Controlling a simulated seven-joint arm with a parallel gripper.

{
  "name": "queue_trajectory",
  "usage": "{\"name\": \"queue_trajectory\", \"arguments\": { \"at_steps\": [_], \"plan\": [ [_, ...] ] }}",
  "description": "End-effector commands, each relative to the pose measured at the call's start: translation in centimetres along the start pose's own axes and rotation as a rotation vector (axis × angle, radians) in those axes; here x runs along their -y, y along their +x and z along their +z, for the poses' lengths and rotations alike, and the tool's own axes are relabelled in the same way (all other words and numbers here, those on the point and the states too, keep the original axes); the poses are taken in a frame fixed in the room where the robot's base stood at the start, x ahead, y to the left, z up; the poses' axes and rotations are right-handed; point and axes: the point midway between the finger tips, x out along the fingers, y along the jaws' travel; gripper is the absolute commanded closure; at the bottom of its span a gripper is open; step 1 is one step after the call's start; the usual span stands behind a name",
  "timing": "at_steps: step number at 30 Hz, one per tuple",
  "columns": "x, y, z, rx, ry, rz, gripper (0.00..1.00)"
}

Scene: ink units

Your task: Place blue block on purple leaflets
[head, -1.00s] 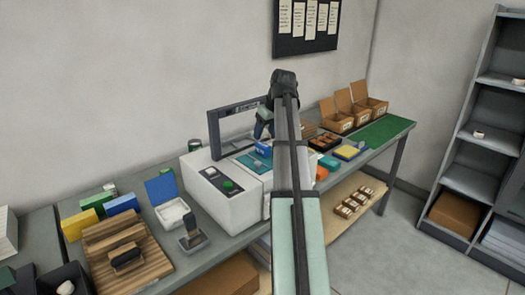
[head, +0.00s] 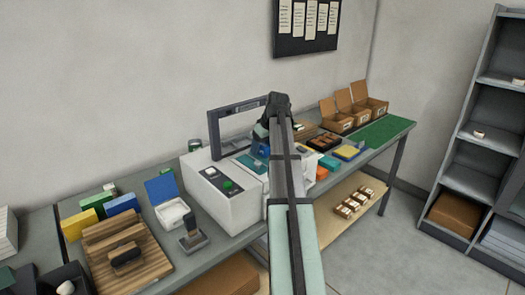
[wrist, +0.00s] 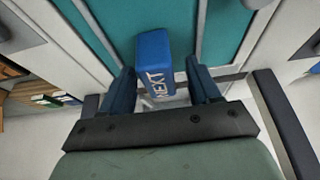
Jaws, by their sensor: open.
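The blue block (wrist: 153,48), marked "NEXT", stands on the teal bed (wrist: 100,25) of the white machine (head: 228,200). My gripper (wrist: 160,70) is open, with one finger on each side of the block; I cannot tell whether either finger touches it. In the head view the block (head: 260,150) is partly covered by my gripper and arm. I cannot make out any purple leaflets in either view; my arm hides part of the bench.
A dark upright frame (head: 213,137) rises at the back of the machine. To its right are an orange item (head: 329,162), a yellow item (head: 348,151), open cardboard boxes (head: 335,121) and a green mat (head: 385,131). A striped wooden board (head: 143,262) lies at the left.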

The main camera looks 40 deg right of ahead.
Motion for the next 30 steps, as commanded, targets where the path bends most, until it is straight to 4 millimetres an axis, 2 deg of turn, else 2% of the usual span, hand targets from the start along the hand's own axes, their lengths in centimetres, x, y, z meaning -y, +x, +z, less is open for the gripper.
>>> {"name": "queue_trajectory", "arguments": {
  "at_steps": [5, 23, 30],
  "plan": [
    [0.01, -0.03, -0.01, 0.000, 0.000, 0.000, 0.40],
    [0.01, -0.05, -0.02, 0.000, 0.000, 0.000, 0.98],
    [-0.01, -0.26, -0.14, -0.001, 0.000, 0.000, 0.99]
  ]
}}
